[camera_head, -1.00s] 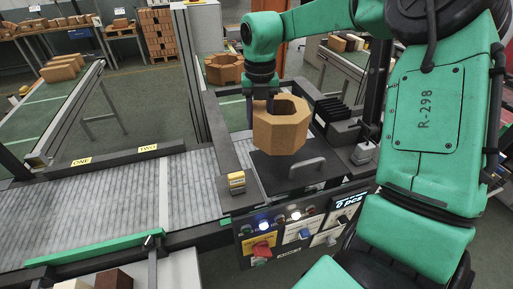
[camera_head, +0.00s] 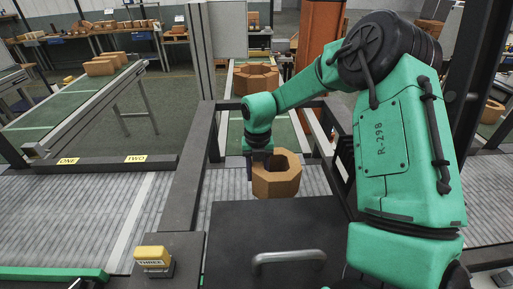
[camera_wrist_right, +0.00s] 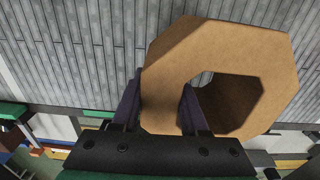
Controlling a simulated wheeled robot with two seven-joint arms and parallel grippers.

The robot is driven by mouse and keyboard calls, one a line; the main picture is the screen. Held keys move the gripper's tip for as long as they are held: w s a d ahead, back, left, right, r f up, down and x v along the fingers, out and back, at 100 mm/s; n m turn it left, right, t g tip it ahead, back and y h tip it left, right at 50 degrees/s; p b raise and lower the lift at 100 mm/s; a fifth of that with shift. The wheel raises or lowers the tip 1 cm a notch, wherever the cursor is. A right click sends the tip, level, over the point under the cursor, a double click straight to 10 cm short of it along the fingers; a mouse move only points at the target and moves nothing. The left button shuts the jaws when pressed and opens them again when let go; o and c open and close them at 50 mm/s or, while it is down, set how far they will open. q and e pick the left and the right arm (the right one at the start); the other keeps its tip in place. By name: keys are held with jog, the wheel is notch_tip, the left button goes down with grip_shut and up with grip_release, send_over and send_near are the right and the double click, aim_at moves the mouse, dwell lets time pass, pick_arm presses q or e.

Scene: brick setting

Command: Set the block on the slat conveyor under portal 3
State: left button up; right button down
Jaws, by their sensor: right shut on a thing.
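The block (camera_head: 276,186) is a tan-brown octagonal ring with a wide hole. My right gripper (camera_head: 258,162) is shut on its wall; in the right wrist view (camera_wrist_right: 160,105) one finger is inside the hole and one outside. The block (camera_wrist_right: 215,50) hangs over the grey slat conveyor (camera_head: 316,182), just beyond a dark lid; the gap beneath it is hard to judge. A dark portal frame (camera_head: 187,180) stands left of it, by a yellow sign THREE (camera_head: 152,257). My left gripper is out of view.
A dark lid with a grey handle (camera_head: 290,257) lies in front of the block. A similar octagonal block (camera_head: 256,78) stands behind on a green belt. Signs ONE (camera_head: 68,161) and TWO (camera_head: 136,158) mark the far rail. The slats at left (camera_head: 60,215) are bare.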

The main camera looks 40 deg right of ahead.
aim_at(254, 187)
jog(key=f, duration=0.2)
jog(key=a+f+p, duration=0.1)
jog(key=f, duration=0.2)
jog(key=shift+a+f, duration=0.15)
jog(key=shift+f, duration=0.05)
jog(key=shift+a+f+p, duration=0.2)
jog(key=shift+f+p, duration=0.1)
jog(key=shift+f, duration=0.05)
jog(key=f, duration=0.3)
jog(key=shift+d+f+p, duration=0.35)
jog(key=shift+d, duration=0.05)
jog(key=shift+f, duration=0.2)
jog(key=shift+a+r, duration=0.1)
jog(key=shift+a, duration=0.05)
jog(key=shift+c, duration=2.1)
grip_release()
jog(key=shift+s, duration=0.1)
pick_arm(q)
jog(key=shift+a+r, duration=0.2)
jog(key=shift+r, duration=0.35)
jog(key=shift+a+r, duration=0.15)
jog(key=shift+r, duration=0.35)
